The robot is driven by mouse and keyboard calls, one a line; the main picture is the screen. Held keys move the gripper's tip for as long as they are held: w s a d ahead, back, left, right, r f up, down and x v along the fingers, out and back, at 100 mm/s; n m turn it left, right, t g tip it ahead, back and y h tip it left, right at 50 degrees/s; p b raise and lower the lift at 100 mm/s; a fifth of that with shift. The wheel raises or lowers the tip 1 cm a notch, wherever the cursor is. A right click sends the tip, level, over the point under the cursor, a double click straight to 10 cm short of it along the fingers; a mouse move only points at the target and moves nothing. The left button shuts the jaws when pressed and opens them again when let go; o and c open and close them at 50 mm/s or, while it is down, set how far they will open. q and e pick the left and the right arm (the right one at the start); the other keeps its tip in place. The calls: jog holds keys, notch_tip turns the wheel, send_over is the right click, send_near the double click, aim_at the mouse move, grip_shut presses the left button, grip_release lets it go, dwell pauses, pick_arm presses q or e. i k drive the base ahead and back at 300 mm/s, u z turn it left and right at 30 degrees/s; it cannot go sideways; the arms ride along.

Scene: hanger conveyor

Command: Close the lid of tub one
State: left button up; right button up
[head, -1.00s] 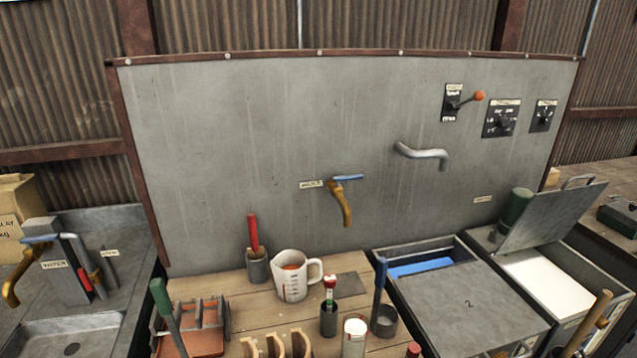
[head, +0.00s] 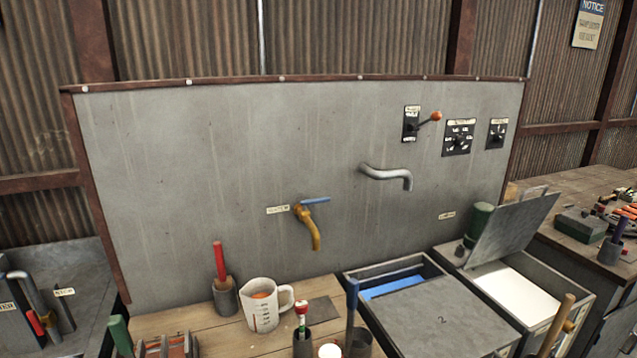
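A tub with white contents (head: 515,295) stands at the right of the bench. Its grey lid (head: 512,228) is open, tilted up at the back with a handle on its upper edge. I cannot read a number on this tub. That lid lies flat over the front and leaves a blue interior strip showing at the back. Neither of my grippers is in view.
A green cylinder (head: 478,224) stands behind the open lid. A wooden handle (head: 556,325) rises in front of the white tub. A measuring jug (head: 263,305) and several tools in cups stand on the wooden bench. A wall panel with taps and switches is behind.

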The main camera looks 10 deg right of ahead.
aim_at(511, 228)
jog(key=z, duration=2.9)
jog(key=i, duration=1.25)
jog(key=u, duration=2.55)
